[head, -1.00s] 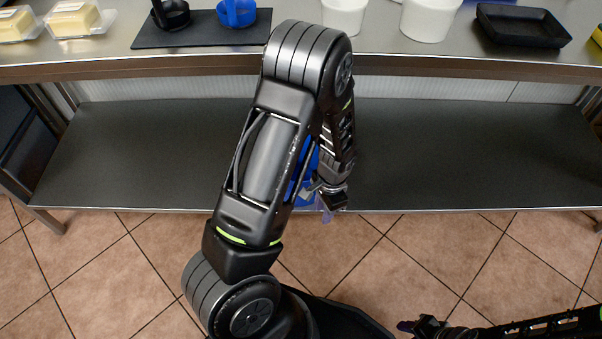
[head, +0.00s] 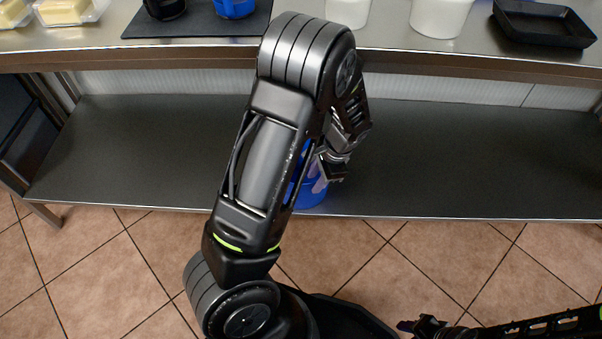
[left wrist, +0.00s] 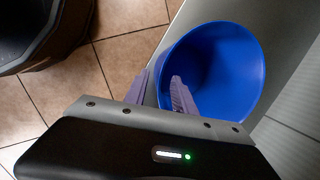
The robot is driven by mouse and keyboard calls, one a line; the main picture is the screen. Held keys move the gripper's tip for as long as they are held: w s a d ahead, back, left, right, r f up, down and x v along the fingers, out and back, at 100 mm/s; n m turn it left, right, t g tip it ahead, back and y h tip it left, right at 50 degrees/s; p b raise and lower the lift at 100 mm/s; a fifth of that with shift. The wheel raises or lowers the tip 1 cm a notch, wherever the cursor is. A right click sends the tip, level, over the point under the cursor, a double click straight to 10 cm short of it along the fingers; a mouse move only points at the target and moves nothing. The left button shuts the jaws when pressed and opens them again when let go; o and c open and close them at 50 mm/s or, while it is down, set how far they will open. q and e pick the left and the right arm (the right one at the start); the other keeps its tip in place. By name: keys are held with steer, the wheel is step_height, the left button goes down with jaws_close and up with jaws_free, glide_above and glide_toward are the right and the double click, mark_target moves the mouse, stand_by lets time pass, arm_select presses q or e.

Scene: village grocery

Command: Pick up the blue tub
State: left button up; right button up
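The blue tub (head: 311,197) stands on the lower shelf near its front edge, partly hidden behind my left arm. It also shows in the left wrist view (left wrist: 228,70), open-topped and empty. My left gripper (head: 322,178) is at the tub. In the left wrist view the left gripper's fingers (left wrist: 158,88) are apart, one outside the tub's wall and one over its opening, with the rim between them. Gaps seem to show beside the wall. My right gripper (head: 424,326) is low at the bottom right, far from the tub; its fingers are unclear.
The steel counter (head: 400,62) runs above the lower shelf (head: 450,160). On it are a blue cup (head: 235,8), a black cup (head: 165,8), white tubs (head: 441,17), a black tray (head: 543,22) and butter packs (head: 65,10). The shelf to the right is clear.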

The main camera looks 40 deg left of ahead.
mark_target(306, 194)
arm_select(q)
steer(key=shift+b+x, duration=0.45)
steer(key=shift+x, duration=0.8)
steer(key=b+x, duration=0.2)
steer(key=x, duration=0.3)
steer(key=shift+a+f+b, duration=0.15)
steer(key=shift+b, duration=0.15)
jaws_close()
stand_by(1.1)
